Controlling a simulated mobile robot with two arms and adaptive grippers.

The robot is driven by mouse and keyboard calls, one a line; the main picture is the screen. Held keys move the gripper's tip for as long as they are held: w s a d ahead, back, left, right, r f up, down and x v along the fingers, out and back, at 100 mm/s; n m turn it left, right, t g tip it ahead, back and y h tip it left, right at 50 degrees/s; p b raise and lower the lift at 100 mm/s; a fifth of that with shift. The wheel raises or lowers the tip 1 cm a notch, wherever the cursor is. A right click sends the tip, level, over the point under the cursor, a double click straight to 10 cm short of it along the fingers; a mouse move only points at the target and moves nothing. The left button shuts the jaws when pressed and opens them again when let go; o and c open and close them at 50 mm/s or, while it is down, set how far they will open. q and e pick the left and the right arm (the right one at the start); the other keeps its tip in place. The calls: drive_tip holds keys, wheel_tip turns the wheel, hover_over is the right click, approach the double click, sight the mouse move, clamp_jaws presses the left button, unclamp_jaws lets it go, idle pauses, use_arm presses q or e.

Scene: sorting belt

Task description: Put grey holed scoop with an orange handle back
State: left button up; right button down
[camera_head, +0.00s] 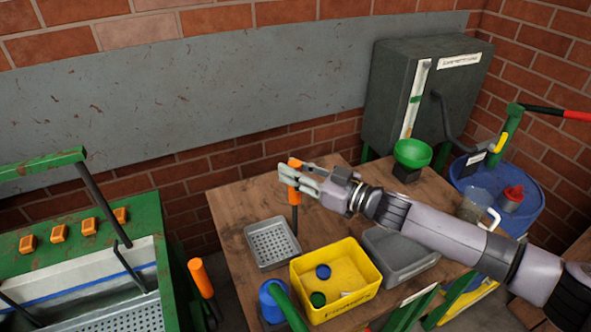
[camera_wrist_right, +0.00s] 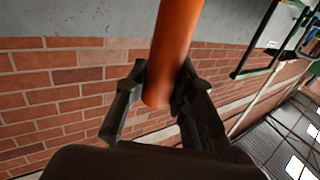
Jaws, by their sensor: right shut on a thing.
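The grey holed scoop (camera_head: 272,246) has a shallow square pan with a perforated bottom and an upright orange handle (camera_head: 294,217). It is at the left part of the wooden table in the head view; whether its pan touches the tabletop I cannot tell. My right gripper (camera_head: 290,177) is shut on the orange handle near its top. In the right wrist view the orange handle (camera_wrist_right: 172,55) sits between the two dark fingers (camera_wrist_right: 162,98). My left gripper is not in view.
A yellow bin (camera_head: 370,262) with blue and green caps stands in front, beside a grey tray (camera_head: 402,268).

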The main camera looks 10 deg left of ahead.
drive_tip(key=shift+f, duration=0.15)
drive_tip(key=c, duration=1.3)
unclamp_jaws()
drive_tip(key=shift+c, duration=0.2)
drive_tip(key=shift+r, duration=0.2)
drive_tip(key=b+v, duration=0.2)
drive_tip(key=v, duration=1)
